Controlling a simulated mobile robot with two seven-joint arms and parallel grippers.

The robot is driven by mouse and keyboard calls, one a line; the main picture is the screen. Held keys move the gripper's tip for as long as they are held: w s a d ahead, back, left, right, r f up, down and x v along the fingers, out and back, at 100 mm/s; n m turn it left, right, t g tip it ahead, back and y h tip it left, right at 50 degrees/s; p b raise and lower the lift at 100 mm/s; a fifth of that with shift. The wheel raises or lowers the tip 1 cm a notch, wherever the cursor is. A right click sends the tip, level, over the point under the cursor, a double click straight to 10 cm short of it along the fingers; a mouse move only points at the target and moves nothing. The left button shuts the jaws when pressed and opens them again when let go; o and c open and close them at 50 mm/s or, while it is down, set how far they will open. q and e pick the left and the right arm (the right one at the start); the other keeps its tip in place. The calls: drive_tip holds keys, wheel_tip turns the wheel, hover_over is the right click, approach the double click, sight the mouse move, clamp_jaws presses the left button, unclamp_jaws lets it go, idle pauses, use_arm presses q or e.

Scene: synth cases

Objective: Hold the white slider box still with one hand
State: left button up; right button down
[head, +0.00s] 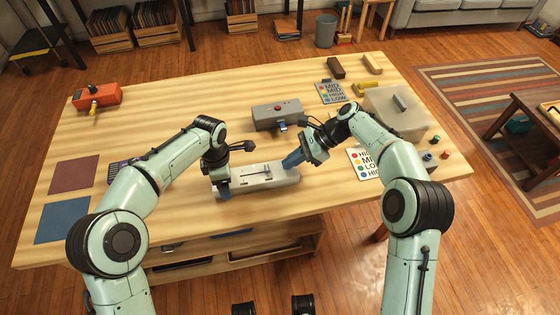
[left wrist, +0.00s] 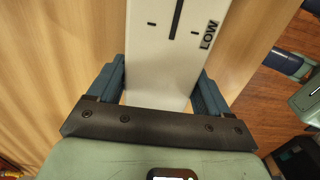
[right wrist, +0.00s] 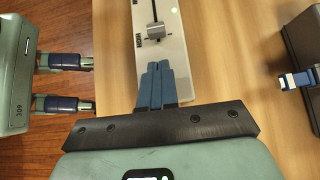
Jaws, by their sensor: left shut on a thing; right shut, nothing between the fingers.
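The white slider box (head: 262,177) lies on the wooden table near its front edge, with a dark slot and a small slider knob on top. My left gripper (head: 223,190) is shut on its left end; in the left wrist view the fingers (left wrist: 158,92) flank the white box (left wrist: 165,50) near the printed word LOW. My right gripper (head: 292,160) is shut and empty at the box's right end. In the right wrist view its closed blue fingertips (right wrist: 156,82) are at the HIGH end of the box (right wrist: 172,50), with the slider knob (right wrist: 156,32) beyond them. I cannot tell whether they touch it.
Cards with coloured dots (head: 364,163) (head: 331,92), a large pale box (head: 385,112) and small pegs are at right. An orange device (head: 97,96) sits at far left.

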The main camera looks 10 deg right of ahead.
sight(269, 169)
drive_tip(key=shift+s+a+r, duration=0.15)
drive_tip(key=shift+a, duration=1.5)
drive_tip(key=a, duration=0.8)
drive_tip(key=shift+s, duration=0.4)
use_arm(q)
drive_tip(key=shift+d, duration=0.1)
use_arm(e)
drive_tip(key=shift+w+d, duration=0.1)
drive_tip(key=shift+d, duration=0.5)
drive_tip(key=d, duration=0.3)
drive_tip(key=shift+w+d, duration=0.2)
drive_tip(key=shift+d, duration=0.05)
drive_tip(key=v, duration=0.9)
drive_tip(key=shift+d+r, duration=0.2)
drive_tip(key=shift+r, duration=0.15)
